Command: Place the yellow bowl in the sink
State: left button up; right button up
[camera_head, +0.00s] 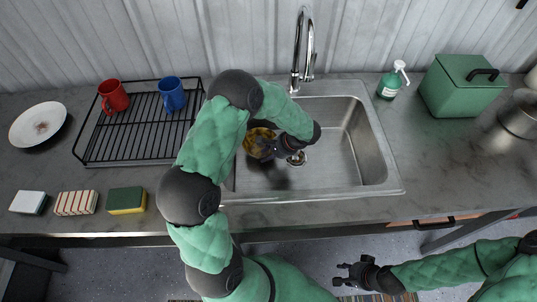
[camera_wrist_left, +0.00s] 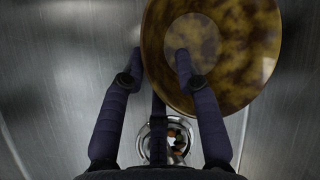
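The yellow bowl (camera_head: 256,140), mottled with brown, is in the left part of the sink (camera_head: 353,147), partly hidden by my left arm. In the left wrist view the bowl (camera_wrist_left: 235,50) fills the upper right, its rim near the drain. My left gripper (camera_head: 268,150) is at the bowl. In its wrist view the fingers (camera_wrist_left: 160,58) are apart, the right one over the bowl and the left one just outside its rim. I cannot tell whether the fingers touch it. My right gripper (camera_head: 342,274) is open and empty, below the counter's front edge.
A black rack (camera_head: 138,145) with a red mug (camera_head: 113,97) and a blue mug (camera_head: 172,95) stands left of the sink. The faucet (camera_head: 303,45) rises behind the sink. A soap bottle (camera_head: 391,82) and green box (camera_head: 460,88) stand right.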

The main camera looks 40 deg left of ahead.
pick_arm(q)
jog(key=p+v, duration=0.3)
jog(key=v, duration=0.9)
